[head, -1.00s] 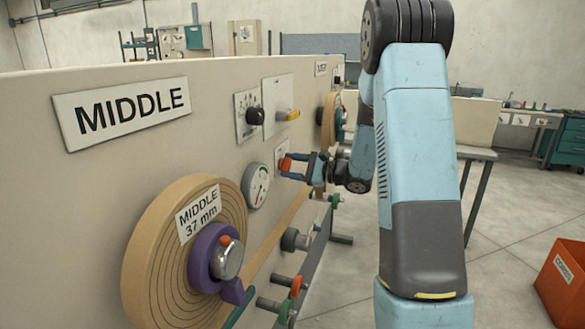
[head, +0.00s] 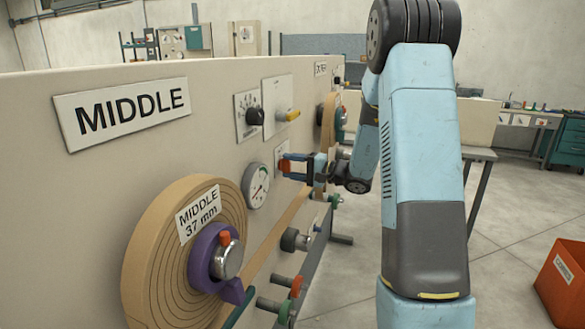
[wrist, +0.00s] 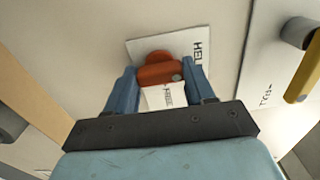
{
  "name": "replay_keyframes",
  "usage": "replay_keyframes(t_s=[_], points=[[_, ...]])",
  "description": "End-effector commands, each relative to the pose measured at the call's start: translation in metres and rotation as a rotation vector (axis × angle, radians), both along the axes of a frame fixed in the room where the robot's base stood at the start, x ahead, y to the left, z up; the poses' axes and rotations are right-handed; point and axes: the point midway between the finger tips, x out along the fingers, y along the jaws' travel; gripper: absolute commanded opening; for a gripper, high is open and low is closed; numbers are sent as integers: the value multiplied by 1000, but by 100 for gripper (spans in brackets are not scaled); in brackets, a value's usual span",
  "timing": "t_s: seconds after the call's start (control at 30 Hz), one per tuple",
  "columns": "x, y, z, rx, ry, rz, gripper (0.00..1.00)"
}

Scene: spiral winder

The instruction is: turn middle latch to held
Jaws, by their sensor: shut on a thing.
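The middle latch is a small orange-red handle (head: 285,164) on a white plate on the panel, right of the gauge. In the wrist view the latch (wrist: 160,72) lies crosswise between my blue fingers. Its white plate (wrist: 140,48) shows the partly cut-off word HELD at the right and another word, seemingly FREE, below the handle. My gripper (wrist: 160,84) is shut on the latch, one finger at each end. In the head view my gripper (head: 292,167) reaches the panel from the right. I cannot tell exactly which mark the handle points to.
A dial gauge (head: 257,186) sits just left of the latch. A black knob (head: 255,117) and a yellow-handled switch (head: 289,116) are above. The large tan roll (head: 150,240) with a purple hub stands out at lower left. An orange bin (head: 562,262) is on the floor at right.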

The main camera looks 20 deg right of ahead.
Motion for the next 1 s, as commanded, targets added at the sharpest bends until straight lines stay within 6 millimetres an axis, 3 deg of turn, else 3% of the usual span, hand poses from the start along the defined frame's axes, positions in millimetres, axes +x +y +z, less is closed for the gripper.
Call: replay_keyframes(t_s=[0.57, 0.6, 0.83, 1.0], points=[[-2, 1, -7, -23, -13, 4, 23], [-2, 1, -7, -23, -13, 4, 55], [-1, 1, -4, -22, -18, 2, 77], [-1, 1, -3, -21, -21, 1, 79]])
